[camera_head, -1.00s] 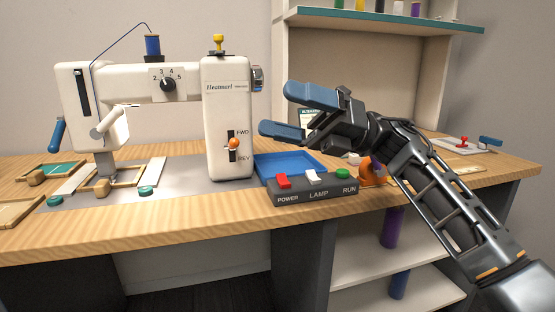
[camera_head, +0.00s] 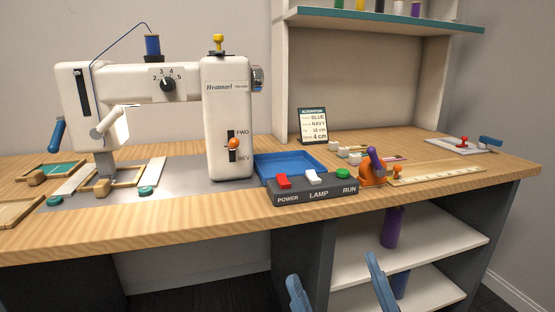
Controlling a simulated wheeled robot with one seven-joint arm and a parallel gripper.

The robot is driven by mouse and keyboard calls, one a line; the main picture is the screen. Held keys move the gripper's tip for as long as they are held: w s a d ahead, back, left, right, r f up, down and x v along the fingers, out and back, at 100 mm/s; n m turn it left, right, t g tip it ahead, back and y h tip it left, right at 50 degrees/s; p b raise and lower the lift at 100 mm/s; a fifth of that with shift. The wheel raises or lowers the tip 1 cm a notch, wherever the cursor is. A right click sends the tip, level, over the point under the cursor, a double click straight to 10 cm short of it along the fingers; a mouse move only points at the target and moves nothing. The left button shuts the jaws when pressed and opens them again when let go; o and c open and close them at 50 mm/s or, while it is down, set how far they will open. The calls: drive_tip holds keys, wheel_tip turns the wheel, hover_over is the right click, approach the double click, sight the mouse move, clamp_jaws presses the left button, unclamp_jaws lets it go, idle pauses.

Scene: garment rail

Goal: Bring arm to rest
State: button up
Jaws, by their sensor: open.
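My gripper (camera_head: 338,284) shows at the bottom edge of the head view, right of centre. Only its two blue fingertips are in view, spread apart with nothing between them. They are low, in front of the open shelves under the table and below the table top (camera_head: 230,210). The rest of my gripper and my arm are out of the picture. The gripper is clear of the sewing machine (camera_head: 228,120) and of the switch box (camera_head: 313,190).
A blue tray (camera_head: 290,165), an orange tape dispenser-like object (camera_head: 372,174) and a small sign (camera_head: 313,126) stand on the table. Shelves (camera_head: 405,245) with a purple roll (camera_head: 393,227) are behind the fingertips. Wooden frames lie at the left.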

drive_tip(key=s+d+f+m+g+h, duration=0.1)
drive_tip(key=s+d+f+m+h, duration=0.2)
drive_tip(key=s+f+m+h, duration=0.3)
drive_tip(key=s+d+f+m+g+h, duration=0.1)
drive_tip(key=s+d+f+m+h, duration=0.3)
drive_tip(key=s+m+h, duration=0.3)
drive_tip(key=s+d+f+m+g+h, duration=0.15)
drive_tip(key=s+d+g, duration=0.25)
drive_tip(key=s, duration=0.5)
drive_tip(key=s+d+f+m+g+h, duration=0.1)
drive_tip(key=s+d+f+g, duration=0.15)
drive_tip(key=s, duration=0.75)
wheel_tip(320, 180, up, 25)
drive_tip(key=p, duration=2.4)
drive_tip(key=shift+d+g, duration=0.35)
drive_tip(key=shift+d, duration=0.05)
drive_tip(key=shift+y, duration=0.25)
drive_tip(key=shift+c, duration=0.4)
